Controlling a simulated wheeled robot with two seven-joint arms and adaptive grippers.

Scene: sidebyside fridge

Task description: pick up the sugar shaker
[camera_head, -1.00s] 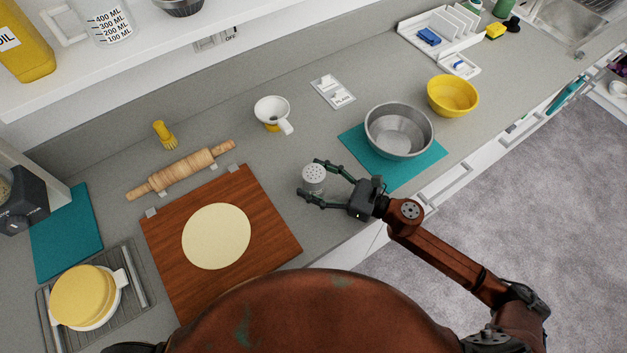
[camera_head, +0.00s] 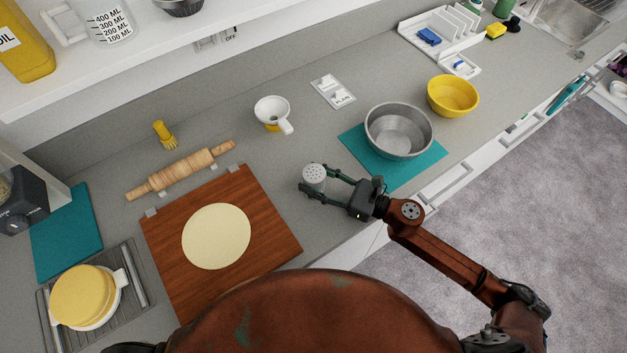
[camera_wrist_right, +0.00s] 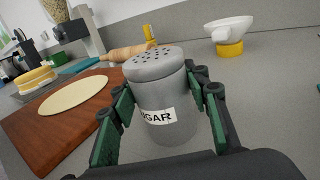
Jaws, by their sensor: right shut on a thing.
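The sugar shaker (camera_head: 314,176) is a small grey metal cylinder with a holed top, upright on the counter right of the wooden board. My right gripper (camera_head: 318,187) is shut on it, one finger on each side. In the right wrist view the sugar shaker (camera_wrist_right: 160,95) stands between the green and black fingers of the right gripper (camera_wrist_right: 165,110), and its white label reads partly "GAR". Its base appears to be on or very near the counter. My left gripper is not in view.
A wooden board (camera_head: 275,230) with flat dough lies to the left. A metal bowl (camera_head: 399,131) on a teal mat (camera_head: 428,160) stands to the right. Counter behind the shaker is clear.

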